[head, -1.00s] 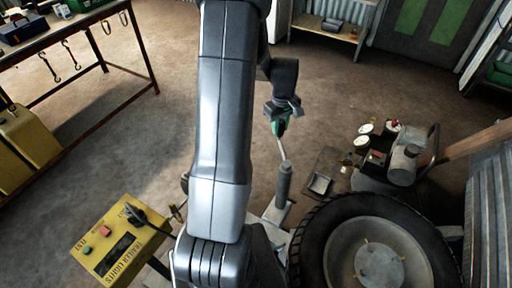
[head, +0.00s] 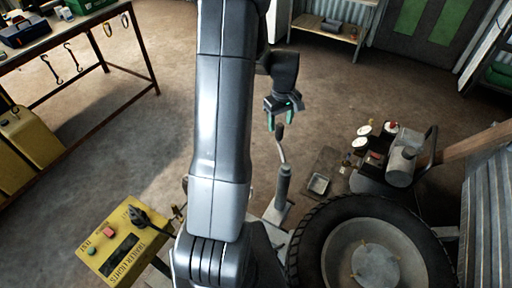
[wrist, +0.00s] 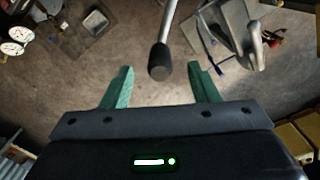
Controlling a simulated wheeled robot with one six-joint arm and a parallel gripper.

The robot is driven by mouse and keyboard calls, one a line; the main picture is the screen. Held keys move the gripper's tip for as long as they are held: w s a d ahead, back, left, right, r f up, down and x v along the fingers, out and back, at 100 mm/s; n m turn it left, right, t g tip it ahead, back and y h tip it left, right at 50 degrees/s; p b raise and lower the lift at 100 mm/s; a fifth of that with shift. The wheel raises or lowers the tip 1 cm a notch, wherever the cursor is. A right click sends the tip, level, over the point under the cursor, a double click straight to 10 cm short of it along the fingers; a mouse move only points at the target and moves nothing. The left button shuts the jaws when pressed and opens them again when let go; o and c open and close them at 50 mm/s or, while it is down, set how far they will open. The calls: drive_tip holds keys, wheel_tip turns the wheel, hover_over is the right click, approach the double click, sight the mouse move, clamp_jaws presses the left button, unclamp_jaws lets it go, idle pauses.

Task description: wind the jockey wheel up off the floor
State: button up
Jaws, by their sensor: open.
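The jockey wheel's grey upright tube (head: 283,184) stands beside the big tyre in the head view. A bent crank rod (head: 281,151) rises from its top to a dark handle knob (head: 279,131). My gripper (head: 284,116) is open, its green fingers pointing down just above the knob. In the wrist view the black knob (wrist: 160,62) shows between the two spread green fingers of my gripper (wrist: 160,70), with a gap on each side. I cannot tell whether the knob's depth is level with the fingertips. The wheel at the tube's foot is hidden.
A yellow trailer-lights box (head: 125,243) stands at lower left. A workbench (head: 80,28) is at upper left.

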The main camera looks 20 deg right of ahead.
drive_tip(key=shift+r+p, duration=1.9)
drive_tip(key=shift+r, duration=1.2)
drive_tip(key=shift+f, duration=0.2)
wheel_tip(320, 180, down, 10)
drive_tip(key=b, duration=0.7)
drive_tip(key=shift+r, duration=0.1)
drive_tip(key=shift+r, duration=0.1)
